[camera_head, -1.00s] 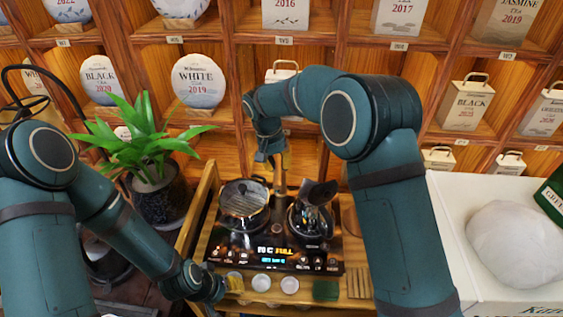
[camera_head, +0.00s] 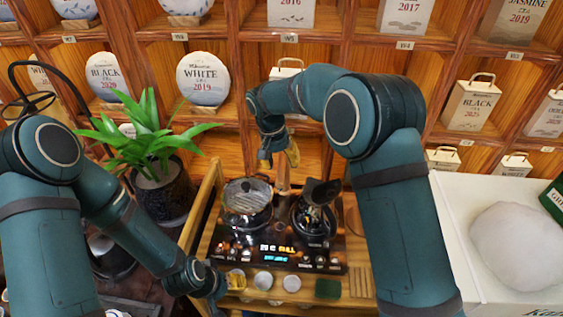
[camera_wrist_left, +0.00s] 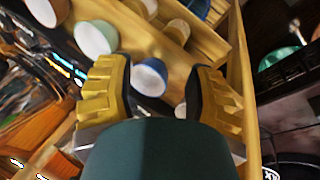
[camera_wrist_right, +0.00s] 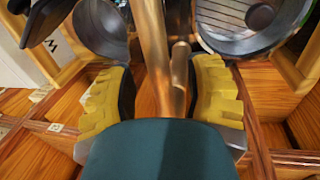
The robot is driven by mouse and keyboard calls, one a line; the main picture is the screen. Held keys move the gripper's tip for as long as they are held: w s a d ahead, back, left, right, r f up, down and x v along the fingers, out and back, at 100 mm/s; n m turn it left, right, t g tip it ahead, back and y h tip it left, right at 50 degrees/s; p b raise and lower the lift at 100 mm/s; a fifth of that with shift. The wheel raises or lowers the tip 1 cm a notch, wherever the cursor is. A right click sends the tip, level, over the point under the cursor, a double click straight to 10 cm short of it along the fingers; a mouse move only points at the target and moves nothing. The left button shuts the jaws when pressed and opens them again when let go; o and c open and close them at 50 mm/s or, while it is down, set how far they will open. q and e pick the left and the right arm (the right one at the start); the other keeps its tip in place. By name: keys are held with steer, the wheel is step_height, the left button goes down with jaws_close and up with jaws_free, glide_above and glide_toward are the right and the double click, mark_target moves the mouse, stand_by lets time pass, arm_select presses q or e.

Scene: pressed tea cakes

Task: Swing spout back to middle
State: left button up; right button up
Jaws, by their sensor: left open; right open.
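The spout is a copper-coloured tube (camera_wrist_right: 153,50) standing between the fingers of my right gripper (camera_wrist_right: 160,90), which is open around it; I cannot tell whether a finger touches it. In the head view the spout (camera_head: 284,174) rises behind the two stove places, between the lidded glass pot (camera_head: 246,199) on the left and the dark kettle (camera_head: 313,217) on the right. My right gripper (camera_head: 279,155) is at its upper part and hides some of it. My left gripper (camera_head: 212,291) is low at the tray's front left; in its wrist view (camera_wrist_left: 160,95) it is open near a blue-rimmed cup (camera_wrist_left: 150,78).
The black stove panel (camera_head: 225,245) has lit digits. A potted plant (camera_head: 165,190) stands left of the tray. Shelves with tea packages (camera_head: 204,78) are close behind. A white box (camera_head: 470,270) stands right.

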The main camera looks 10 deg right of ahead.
step_height(320, 180, up, 11)
steer(key=a, duration=0.2)
steer(key=shift+w+a+r, duration=0.15)
steer(key=shift+w+r, duration=0.05)
